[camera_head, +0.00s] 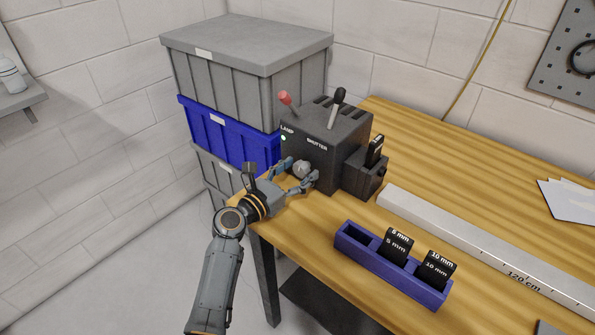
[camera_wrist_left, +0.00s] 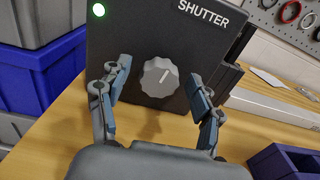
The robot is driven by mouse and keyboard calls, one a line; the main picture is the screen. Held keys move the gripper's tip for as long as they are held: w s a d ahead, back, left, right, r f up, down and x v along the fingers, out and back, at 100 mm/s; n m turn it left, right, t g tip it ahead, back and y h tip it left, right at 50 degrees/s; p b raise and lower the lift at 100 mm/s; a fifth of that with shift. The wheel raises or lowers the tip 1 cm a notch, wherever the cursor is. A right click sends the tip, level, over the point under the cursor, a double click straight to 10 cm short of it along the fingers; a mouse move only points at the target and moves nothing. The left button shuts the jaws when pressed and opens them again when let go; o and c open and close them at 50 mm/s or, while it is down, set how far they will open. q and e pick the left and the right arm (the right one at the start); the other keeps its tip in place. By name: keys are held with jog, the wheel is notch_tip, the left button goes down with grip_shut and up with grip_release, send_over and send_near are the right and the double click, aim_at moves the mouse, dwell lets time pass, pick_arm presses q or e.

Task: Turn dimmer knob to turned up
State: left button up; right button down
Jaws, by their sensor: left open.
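The dimmer knob (camera_head: 302,169) is a grey ridged dial on the front of a dark lamp box (camera_head: 322,150). In the left wrist view the knob (camera_wrist_left: 160,77) faces me with a pale pointer mark near its top. My left gripper (camera_head: 301,176) is open, with one finger on each side of the knob. In the left wrist view the fingers (camera_wrist_left: 160,85) stand apart from the knob, with gaps on both sides. My right gripper is not in view.
A red lever (camera_head: 285,98) and a black lever (camera_head: 338,95) stand on the box. A blue block tray (camera_head: 350,240) and a long white rail (camera_head: 450,229) lie on the wooden table (camera_head: 410,145). Stacked crates (camera_head: 250,85) stand at the left.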

pick_arm(q)
jog(key=c, duration=1.1)
jog(key=shift+c, duration=0.2)
jog(key=shift+m, duration=0.3)
jog(key=m, duration=0.3)
jog(key=shift+f+b, duration=0.1)
jog(key=shift+b, duration=0.25)
jog(key=shift+s+m+b, duration=0.1)
jog(key=shift+m+b, duration=0.25)
jog(key=shift+m, duration=1.25)
